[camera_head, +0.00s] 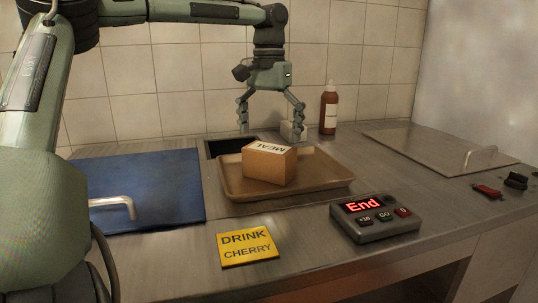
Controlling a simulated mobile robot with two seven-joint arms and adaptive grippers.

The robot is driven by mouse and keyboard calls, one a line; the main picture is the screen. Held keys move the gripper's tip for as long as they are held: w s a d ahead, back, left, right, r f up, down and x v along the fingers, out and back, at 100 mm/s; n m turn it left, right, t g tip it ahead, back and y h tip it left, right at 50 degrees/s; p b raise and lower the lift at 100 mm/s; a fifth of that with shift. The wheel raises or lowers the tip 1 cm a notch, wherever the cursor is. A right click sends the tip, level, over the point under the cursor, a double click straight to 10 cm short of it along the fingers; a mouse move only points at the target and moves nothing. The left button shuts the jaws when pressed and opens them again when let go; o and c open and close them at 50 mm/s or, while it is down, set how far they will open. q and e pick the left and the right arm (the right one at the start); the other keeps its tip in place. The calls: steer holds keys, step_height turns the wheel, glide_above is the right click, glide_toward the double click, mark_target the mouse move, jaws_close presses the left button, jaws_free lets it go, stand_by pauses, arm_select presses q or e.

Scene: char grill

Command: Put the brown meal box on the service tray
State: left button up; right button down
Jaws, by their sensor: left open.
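The brown meal box (271,165), with a white label reading MEAL on its top, rests on the brown service tray (320,180), left of the tray's middle. My left gripper (271,121) is open and empty. Its two fingers point down above and behind the box, apart from it as far as I can see. My right gripper is not in view.
A timer box (376,219) reading End and a yellow DRINK CHERRY card (247,243) lie in front of the tray. A blue lid (150,183) is at left, a brown bottle (328,108) behind, a flat lid with a handle (425,148) at right.

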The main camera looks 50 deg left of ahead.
mark_target(269, 148)
arm_select(q)
step_height(269, 148, up, 5)
steer(key=shift+r, duration=0.2)
steer(key=shift+f, duration=0.1)
steer(key=shift+f, duration=3.95)
